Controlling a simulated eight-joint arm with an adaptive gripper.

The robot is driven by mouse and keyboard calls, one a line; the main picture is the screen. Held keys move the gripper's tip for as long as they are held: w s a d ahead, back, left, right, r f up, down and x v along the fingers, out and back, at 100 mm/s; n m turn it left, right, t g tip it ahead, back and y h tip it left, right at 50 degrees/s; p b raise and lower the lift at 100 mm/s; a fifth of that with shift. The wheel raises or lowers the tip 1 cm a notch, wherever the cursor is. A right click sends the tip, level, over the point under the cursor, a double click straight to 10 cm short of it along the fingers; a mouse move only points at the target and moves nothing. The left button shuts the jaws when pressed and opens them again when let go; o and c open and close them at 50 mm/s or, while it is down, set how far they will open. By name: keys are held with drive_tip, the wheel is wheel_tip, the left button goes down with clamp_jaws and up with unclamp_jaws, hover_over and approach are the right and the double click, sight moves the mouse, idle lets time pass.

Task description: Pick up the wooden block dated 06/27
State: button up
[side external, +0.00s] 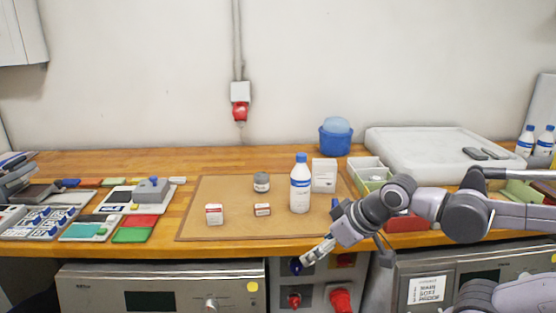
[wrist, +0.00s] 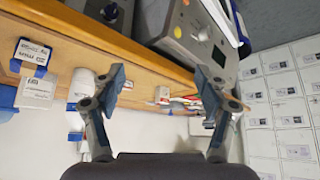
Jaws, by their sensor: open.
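I cannot pick out the wooden block dated 06/27 for certain, as no date is readable. In the side view, a small white box with a red top (side external: 214,214) and a smaller red-and-white block (side external: 262,209) stand apart on the brown mat (side external: 225,232). A grey-lidded jar (side external: 261,183) is behind them. The wrist view shows a white labelled piece (wrist: 36,93) and a dark-edged labelled piece (wrist: 33,52), their print too blurred to read. My gripper (side external: 303,264) is open and empty, low in front of the bench edge; its spread fingers show in the wrist view (wrist: 160,78).
A white bottle with a blue cap (side external: 300,187) and a white box (side external: 324,175) stand on the mat's right side. A blue tub (side external: 336,138) is behind. Trays and coloured pieces crowd the left.

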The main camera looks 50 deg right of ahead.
drive_tip(key=w+d+r+m, duration=0.2)
drive_tip(key=w+r, duration=0.2)
drive_tip(key=w, duration=0.2)
drive_tip(key=m+g+h, duration=0.3)
drive_tip(key=m+g, duration=0.1)
drive_tip(key=m, duration=0.1)
hover_over(262, 206)
drive_tip(key=s+a, duration=0.1)
wheel_tip(262, 206, down, 5)
drive_tip(key=shift+s+r, duration=0.1)
drive_tip(key=shift+s+a+x, duration=0.15)
drive_tip(key=shift+a+x, duration=0.05)
drive_tip(key=shift+x, duration=1.3)
drive_tip(key=shift+s+a+x, duration=0.15)
drive_tip(key=shift+x, duration=1.3)
drive_tip(key=shift+f, duration=0.2)
drive_tip(key=c, duration=1)
